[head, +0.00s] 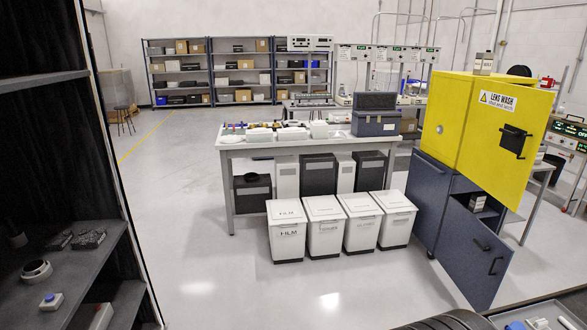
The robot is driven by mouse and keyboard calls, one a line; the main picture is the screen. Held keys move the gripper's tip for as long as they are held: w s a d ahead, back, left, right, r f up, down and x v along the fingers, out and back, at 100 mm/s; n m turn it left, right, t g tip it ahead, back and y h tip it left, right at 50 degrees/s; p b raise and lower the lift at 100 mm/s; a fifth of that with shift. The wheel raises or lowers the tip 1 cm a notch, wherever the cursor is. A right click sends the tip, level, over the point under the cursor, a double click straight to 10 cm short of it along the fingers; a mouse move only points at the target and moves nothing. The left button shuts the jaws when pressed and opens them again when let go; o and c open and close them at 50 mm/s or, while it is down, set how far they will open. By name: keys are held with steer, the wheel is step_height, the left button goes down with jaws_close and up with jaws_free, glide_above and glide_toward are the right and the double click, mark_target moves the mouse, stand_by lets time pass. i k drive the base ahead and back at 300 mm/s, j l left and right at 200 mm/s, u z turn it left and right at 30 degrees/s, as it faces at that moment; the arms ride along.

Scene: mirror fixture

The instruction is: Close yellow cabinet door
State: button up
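The yellow cabinet (451,112) stands at the right in the head view, on top of a dark blue lower cabinet (424,200). Its yellow door (494,165) carries a "LENS WASH" label (498,101) and a dark handle (514,140). The door faces toward the right front. I cannot tell from this angle whether it is shut or stands ajar; no inside of the yellow cabinet shows. My gripper is not in view.
Below the yellow part, an open dark compartment holds a small box (478,202). Several white bins (324,232) stand left of the cabinet, before a workbench (225,138). A dark shelf (60,225) fills the left edge. Grey floor (195,240) between is clear.

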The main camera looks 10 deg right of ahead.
mark_target(501, 164)
steer(key=i+z, duration=0.45)
steer(key=i+j+z, duration=0.1)
steer(key=i+z, duration=0.3)
steer(key=i+j+z, duration=0.25)
steer(key=i+z, duration=0.2)
steer(key=i+j+z, duration=0.45)
steer(key=i+z, duration=0.5)
steer(key=i+j+z, duration=0.25)
steer(key=i+z, duration=0.2)
steer(key=i, duration=0.15)
steer(key=i+j+z, duration=0.4)
steer(key=i, duration=0.2)
steer(key=l, duration=0.1)
